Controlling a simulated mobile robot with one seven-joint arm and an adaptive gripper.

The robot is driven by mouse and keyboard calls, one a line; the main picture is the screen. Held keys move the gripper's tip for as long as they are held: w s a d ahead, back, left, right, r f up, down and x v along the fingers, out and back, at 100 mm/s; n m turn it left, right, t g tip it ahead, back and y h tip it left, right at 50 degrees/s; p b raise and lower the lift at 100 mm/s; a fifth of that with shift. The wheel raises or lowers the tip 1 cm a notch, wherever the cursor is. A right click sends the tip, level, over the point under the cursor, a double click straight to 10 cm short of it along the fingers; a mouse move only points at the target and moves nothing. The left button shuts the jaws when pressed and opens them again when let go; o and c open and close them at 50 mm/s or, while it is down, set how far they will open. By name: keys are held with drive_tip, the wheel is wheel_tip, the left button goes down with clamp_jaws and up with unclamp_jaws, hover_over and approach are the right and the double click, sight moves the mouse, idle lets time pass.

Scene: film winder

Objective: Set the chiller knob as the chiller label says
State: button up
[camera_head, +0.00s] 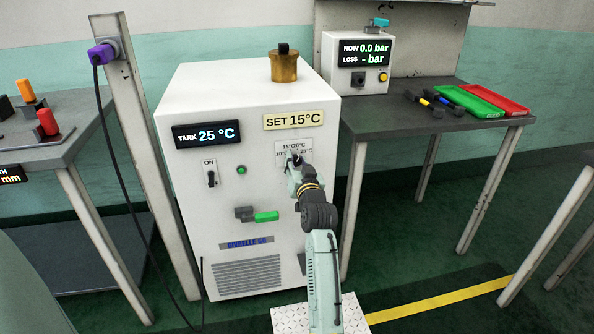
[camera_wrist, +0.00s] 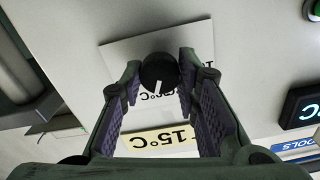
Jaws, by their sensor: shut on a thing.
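The chiller (camera_head: 190,225) is a white cabinet. Its yellow label (camera_head: 293,120) reads SET 15°C, and it shows upside down in the wrist view (camera_wrist: 158,139). The dial plate (camera_head: 280,146) below it carries several temperature marks, some covered by my gripper (camera_head: 294,162). In the wrist view the black chiller knob (camera_wrist: 158,72) sits between the two fingers of my gripper (camera_wrist: 159,66), which is shut on it. Its white pointer line points down and slightly left in that upside-down view, toward a partly hidden °C mark. The tank display (camera_head: 207,134) reads 25 °C.
On the chiller front are an ON switch (camera_head: 211,179), a green lamp (camera_head: 241,170) and a green-handled valve (camera_head: 266,216). A brass cap (camera_head: 284,68) stands on top. A pressure box (camera_head: 358,63) and green and red trays (camera_head: 497,97) sit on the right table.

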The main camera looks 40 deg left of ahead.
drive_tip(key=n+b, duration=0.1)
drive_tip(key=n, duration=0.1)
drive_tip(key=n+b, duration=0.2)
drive_tip(key=shift+f+n, duration=0.2)
drive_tip(key=shift+n, duration=0.1)
drive_tip(key=shift+r+n+b, duration=0.15)
drive_tip(key=shift+n+b, duration=0.9)
drive_tip(key=shift+n, duration=1.25)
drive_tip(key=shift+s, duration=0.1)
drive_tip(key=o, duration=1.2)
drive_tip(key=v, duration=1.2)
